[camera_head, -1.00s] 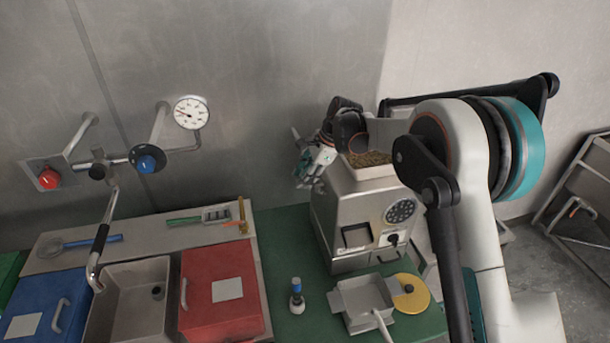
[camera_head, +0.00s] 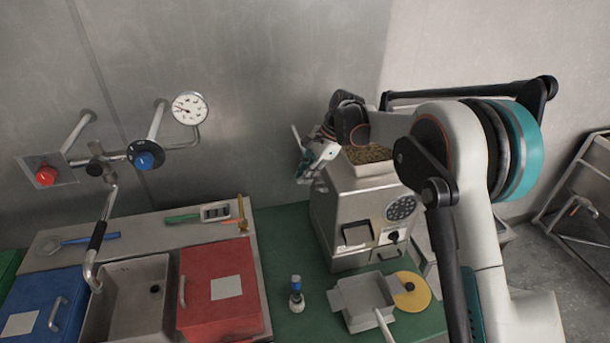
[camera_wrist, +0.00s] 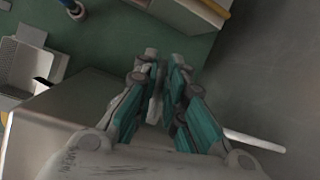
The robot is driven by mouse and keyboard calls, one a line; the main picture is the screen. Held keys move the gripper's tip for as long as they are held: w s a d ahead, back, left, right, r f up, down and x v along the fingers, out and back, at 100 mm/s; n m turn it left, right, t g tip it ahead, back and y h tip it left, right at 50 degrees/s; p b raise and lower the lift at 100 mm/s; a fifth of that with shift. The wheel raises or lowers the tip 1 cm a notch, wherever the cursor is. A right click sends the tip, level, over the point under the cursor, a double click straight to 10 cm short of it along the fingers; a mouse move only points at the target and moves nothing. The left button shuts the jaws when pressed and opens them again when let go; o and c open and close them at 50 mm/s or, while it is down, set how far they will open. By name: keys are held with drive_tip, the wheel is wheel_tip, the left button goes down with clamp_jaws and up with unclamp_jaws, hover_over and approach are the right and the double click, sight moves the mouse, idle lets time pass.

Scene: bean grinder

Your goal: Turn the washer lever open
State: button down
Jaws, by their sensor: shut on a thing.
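My gripper (camera_head: 306,170) is at the upper left side of the steel grinder (camera_head: 362,225), mostly in front of the wall. A thin pale rod (camera_head: 297,137), seemingly the lever, sticks up and left from beside the fingers. In the wrist view my gripper (camera_wrist: 164,58) has its teal and grey fingers close together. The pale rod (camera_wrist: 256,141) comes out to the right from behind the right finger. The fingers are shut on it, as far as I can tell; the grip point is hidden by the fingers.
A sink (camera_head: 135,295) lies at the left between a red lid (camera_head: 222,285) and a blue lid (camera_head: 45,305). Red (camera_head: 46,174) and blue (camera_head: 144,160) knobs and a gauge (camera_head: 189,108) are on the wall.

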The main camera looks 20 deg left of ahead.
drive_tip(key=shift+s+d+n+g+h+b, duration=0.2)
drive_tip(key=shift+d+n+g+b, duration=0.15)
drive_tip(key=shift+n, duration=0.6)
drive_tip(key=shift+s+d+n+g+h+b, duration=0.25)
drive_tip(key=shift+n+g+b, duration=0.1)
drive_tip(key=shift+n, duration=0.6)
drive_tip(key=c, duration=1.7)
unclamp_jaws()
drive_tip(key=shift+o, duration=0.2)
drive_tip(key=v, duration=1.2)
drive_tip(key=shift+d, duration=0.1)
